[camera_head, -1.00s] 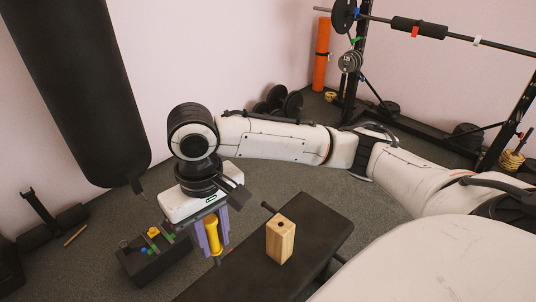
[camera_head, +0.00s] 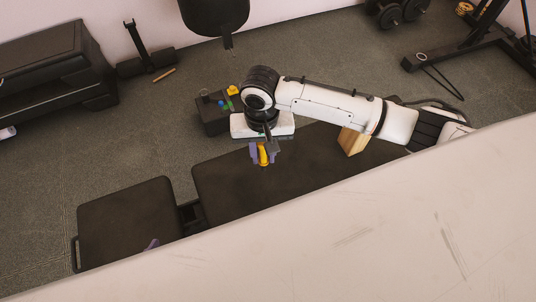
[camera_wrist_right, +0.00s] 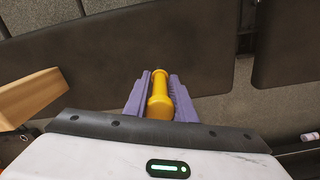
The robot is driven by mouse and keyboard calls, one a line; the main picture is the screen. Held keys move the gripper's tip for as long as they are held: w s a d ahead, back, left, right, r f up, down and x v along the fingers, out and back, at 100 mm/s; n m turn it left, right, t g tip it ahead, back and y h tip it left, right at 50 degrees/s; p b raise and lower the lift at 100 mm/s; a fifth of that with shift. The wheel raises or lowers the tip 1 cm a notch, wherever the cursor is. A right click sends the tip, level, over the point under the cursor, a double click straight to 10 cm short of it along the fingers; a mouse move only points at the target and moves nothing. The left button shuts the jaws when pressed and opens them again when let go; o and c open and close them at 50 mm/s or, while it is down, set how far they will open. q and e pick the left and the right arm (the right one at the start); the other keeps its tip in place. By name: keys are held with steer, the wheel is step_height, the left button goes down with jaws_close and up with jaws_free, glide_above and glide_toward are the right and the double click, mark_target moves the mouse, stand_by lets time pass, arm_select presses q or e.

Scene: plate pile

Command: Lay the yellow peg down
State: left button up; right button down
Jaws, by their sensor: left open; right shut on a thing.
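The yellow peg (camera_head: 263,156) is a short rod with thicker ends. My right gripper (camera_head: 264,162) is shut on it, its purple fingers on either side, over the far edge of the black bench (camera_head: 290,192). In the right wrist view the yellow peg (camera_wrist_right: 160,95) lies between the fingers of my right gripper (camera_wrist_right: 159,78), with the dark bench pad beyond it. I cannot tell the gap to the pad. Only a purple fingertip of my left gripper (camera_head: 152,244) shows at the bench's near left; the rest is hidden by my white body.
A wooden block (camera_head: 353,141) stands on the bench, partly behind my right arm; it also shows in the right wrist view (camera_wrist_right: 28,95). A dark box with small coloured pieces (camera_head: 213,118) is behind the bench. The bench's left pad (camera_head: 128,215) is mostly clear.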

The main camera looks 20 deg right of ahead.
mark_target(263, 163)
arm_select(q)
steer(key=shift+w+f+b, duration=0.1)
steer(key=shift+f+b, duration=0.45)
steer(key=shift+b, duration=0.1)
arm_select(e)
step_height(263, 163, down, 5)
steer(key=shift+f, duration=0.1)
arm_select(q)
steer(key=shift+r, duration=0.15)
steer(key=shift+w, duration=0.1)
arm_select(e)
steer(key=c, duration=1.5)
jaws_free()
steer(key=shift+f, duration=0.1)
arm_select(q)
steer(key=shift+a, duration=0.1)
